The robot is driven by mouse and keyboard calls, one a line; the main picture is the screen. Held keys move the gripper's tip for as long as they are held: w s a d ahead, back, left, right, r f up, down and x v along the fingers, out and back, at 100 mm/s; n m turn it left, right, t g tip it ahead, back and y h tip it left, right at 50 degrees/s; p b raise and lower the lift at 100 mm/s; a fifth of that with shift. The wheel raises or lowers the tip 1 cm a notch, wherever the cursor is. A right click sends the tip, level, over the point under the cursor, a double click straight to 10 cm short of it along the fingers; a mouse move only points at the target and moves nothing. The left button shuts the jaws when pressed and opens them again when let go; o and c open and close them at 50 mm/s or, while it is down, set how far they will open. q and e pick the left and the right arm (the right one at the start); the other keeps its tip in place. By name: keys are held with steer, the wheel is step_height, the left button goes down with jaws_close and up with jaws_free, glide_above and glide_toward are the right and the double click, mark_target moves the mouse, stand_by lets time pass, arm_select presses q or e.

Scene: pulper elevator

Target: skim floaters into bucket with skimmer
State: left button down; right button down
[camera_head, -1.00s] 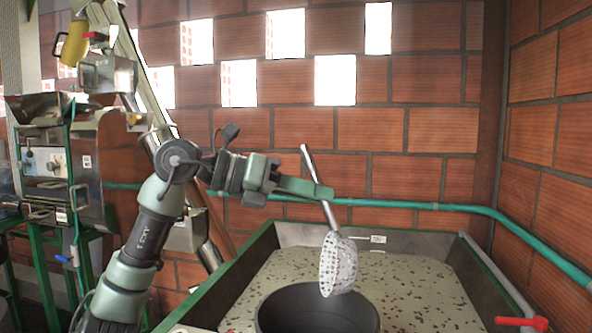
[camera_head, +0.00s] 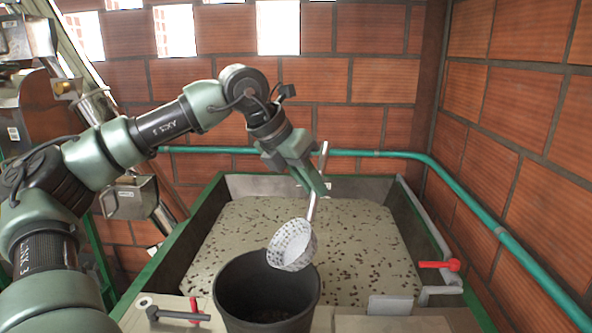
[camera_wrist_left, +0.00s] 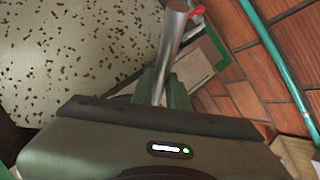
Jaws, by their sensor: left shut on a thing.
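My left gripper (camera_head: 312,180) is shut on the metal handle of the skimmer (camera_head: 292,245). The skimmer's white perforated bowl hangs tilted below the gripper, over the far rim of the dark bucket (camera_head: 228,300); whether it touches the rim I cannot tell. The bucket stands at the near edge of the tank (camera_head: 213,240), with dark bits visible at its bottom. Many brown floaters (camera_head: 345,240) are spread over the pale liquid in the tank. In the left wrist view the skimmer handle (camera_wrist_left: 170,50) rises between the green fingers. My right gripper is not in view.
A red-handled valve (camera_head: 440,265) is on the tank's right side, and another red handle (camera_head: 193,308) is at the front left. A teal pipe (camera_head: 400,156) runs along the brick wall behind. A metal chute (camera_head: 130,198) stands left of the tank.

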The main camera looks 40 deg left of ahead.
arm_select(q)
steer(key=w+d+f+g+y, duration=0.3)
steer(key=w+f+g+y, duration=0.1)
steer(key=f, duration=0.5)
steer(key=w+g, duration=0.1)
steer(key=g, duration=0.1)
steer(key=shift+w+d+g, duration=0.25)
steer(key=shift+w+g, duration=0.05)
steer(key=shift+g, duration=0.1)
steer(key=shift+s+a, duration=0.1)
steer(key=shift+a, duration=0.05)
